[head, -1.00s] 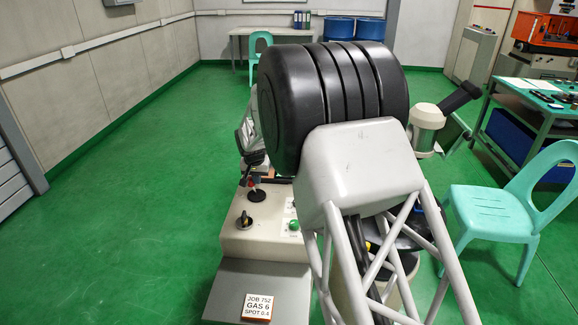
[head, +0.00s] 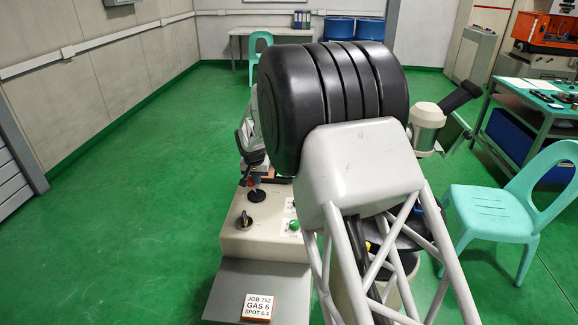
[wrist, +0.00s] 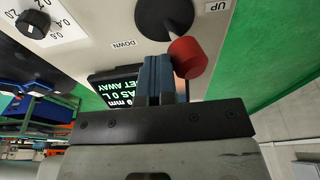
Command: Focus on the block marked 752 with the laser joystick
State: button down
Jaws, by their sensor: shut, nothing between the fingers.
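The laser joystick has a red knob (wrist: 188,58) on a round black base (wrist: 165,16), between the UP and DOWN labels in the wrist view. In the head view its black base (head: 257,195) shows on the control box (head: 250,241). My gripper (wrist: 158,66) is shut and empty, its blue fingers close beside the red knob, at its left. I cannot tell whether they touch it. A black screen (wrist: 118,88) with green text is partly hidden behind the fingers; "AWAY" can be read. A card (head: 257,306) reads JOB 752, GAS 6, SPOT 0.4. I see no block marked 752.
A black dial (wrist: 33,23) with numbers sits on the panel. A black knob (head: 244,220) and a green button (head: 294,225) are on the box. A turquoise chair (head: 490,212) stands right. The green floor (head: 130,190) at left is clear.

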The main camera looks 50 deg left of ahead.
jog(key=shift+w+d, duration=1.05)
jog(key=shift+r, duration=0.15)
notch_tip(320, 180, up, 7)
dwell(0.7)
dwell(0.6)
